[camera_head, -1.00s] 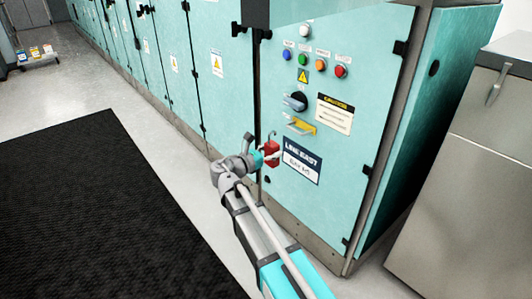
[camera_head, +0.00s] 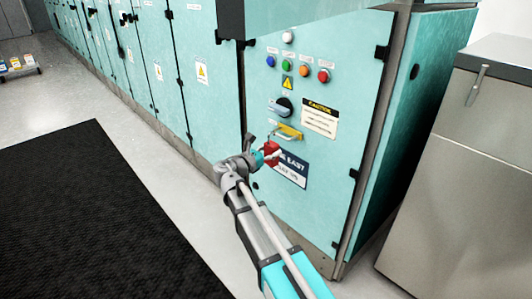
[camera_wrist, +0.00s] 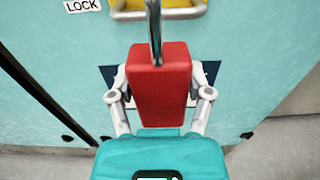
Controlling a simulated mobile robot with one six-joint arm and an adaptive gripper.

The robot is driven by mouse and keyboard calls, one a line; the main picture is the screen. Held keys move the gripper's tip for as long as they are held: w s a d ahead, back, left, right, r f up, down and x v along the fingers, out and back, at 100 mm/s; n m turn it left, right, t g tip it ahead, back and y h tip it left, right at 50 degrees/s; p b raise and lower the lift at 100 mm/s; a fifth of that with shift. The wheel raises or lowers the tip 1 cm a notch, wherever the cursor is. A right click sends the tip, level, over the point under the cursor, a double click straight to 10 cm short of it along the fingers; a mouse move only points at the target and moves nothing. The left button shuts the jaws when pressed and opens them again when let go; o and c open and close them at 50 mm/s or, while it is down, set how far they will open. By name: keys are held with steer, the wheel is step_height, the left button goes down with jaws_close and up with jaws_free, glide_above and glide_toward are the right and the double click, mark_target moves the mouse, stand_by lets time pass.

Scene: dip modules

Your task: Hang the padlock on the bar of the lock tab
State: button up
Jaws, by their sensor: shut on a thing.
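The red padlock (camera_head: 271,152) is held in my gripper (camera_head: 268,155) in front of the cabinet door. In the wrist view the padlock body (camera_wrist: 159,85) sits between the two fingers of my gripper (camera_wrist: 160,88), with its grey shackle (camera_wrist: 154,25) pointing up. The lock tab (camera_head: 289,131) is yellow with a metal bar, just above and to the right of the padlock. In the wrist view the bar (camera_wrist: 160,13) runs across the top, and the shackle overlaps it in the picture. I cannot tell whether the shackle is around the bar or only in front of it.
The teal cabinet door (camera_head: 345,150) carries a rotary switch (camera_head: 282,107), several coloured buttons, a caution label (camera_head: 320,118) and a dark nameplate (camera_head: 291,172) behind the padlock. A steel cabinet (camera_head: 455,180) stands at the right. A black mat (camera_head: 90,220) covers floor at the left.

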steer(key=shift+x, duration=1.9)
steer(key=shift+w+f+b, duration=0.1)
steer(key=shift+f+b, duration=0.6)
steer(key=shift+f, duration=0.05)
steer(key=o, duration=1.2)
steer(key=shift+o, duration=0.2)
steer(key=v, duration=1.2)
